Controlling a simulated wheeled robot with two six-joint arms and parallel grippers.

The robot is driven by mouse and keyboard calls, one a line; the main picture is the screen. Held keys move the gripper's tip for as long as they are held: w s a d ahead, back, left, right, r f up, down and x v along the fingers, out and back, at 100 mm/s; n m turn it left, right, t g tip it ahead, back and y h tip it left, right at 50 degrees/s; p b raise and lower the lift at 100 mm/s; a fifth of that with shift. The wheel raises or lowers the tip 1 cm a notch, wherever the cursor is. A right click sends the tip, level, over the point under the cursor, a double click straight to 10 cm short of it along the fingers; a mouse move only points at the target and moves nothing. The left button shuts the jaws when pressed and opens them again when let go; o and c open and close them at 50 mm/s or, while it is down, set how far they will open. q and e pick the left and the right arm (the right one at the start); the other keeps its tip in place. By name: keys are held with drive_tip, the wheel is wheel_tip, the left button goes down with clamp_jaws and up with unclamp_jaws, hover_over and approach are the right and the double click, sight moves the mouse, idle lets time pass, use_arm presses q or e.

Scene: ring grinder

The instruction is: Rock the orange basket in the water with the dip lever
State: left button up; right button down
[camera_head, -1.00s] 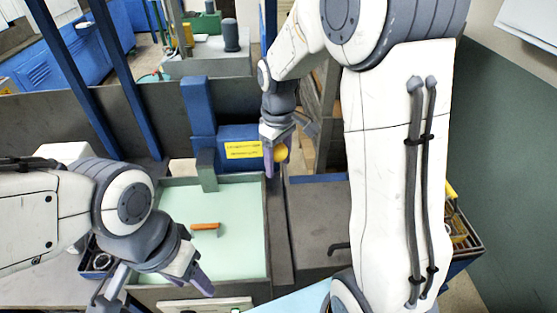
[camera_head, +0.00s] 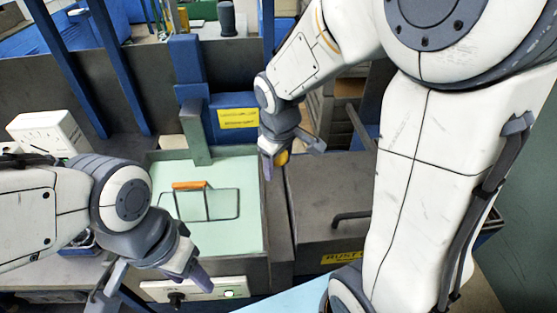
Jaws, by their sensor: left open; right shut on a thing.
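The basket is a thin wire frame (camera_head: 239,205) with an orange handle (camera_head: 189,185), at the pale green water tank (camera_head: 155,172). Its wire outline shows clearly; how much is under water I cannot tell. The fingers hide part of the knob, and the lever's arm is hardly visible. My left gripper (camera_head: 155,284) is open and empty in front of the tank, apart from the basket.
A blue post (camera_head: 186,75) and a blue box with a yellow label (camera_head: 238,118) stand behind the tank. A dark lidded bin with a handle (camera_head: 350,216) is right of it. A control panel (camera_head: 195,290) is on the tank's front. A white box (camera_head: 48,132) stands left.

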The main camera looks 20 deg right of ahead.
drive_tip(key=shift+w+r, duration=0.1)
drive_tip(key=shift+w, duration=0.2)
drive_tip(key=shift+c, duration=0.8)
unclamp_jaws()
drive_tip(key=shift+w, duration=0.1)
drive_tip(key=v, duration=1)
drive_tip(key=shift+s+r, duration=0.2)
drive_tip(key=shift+s, duration=0.1)
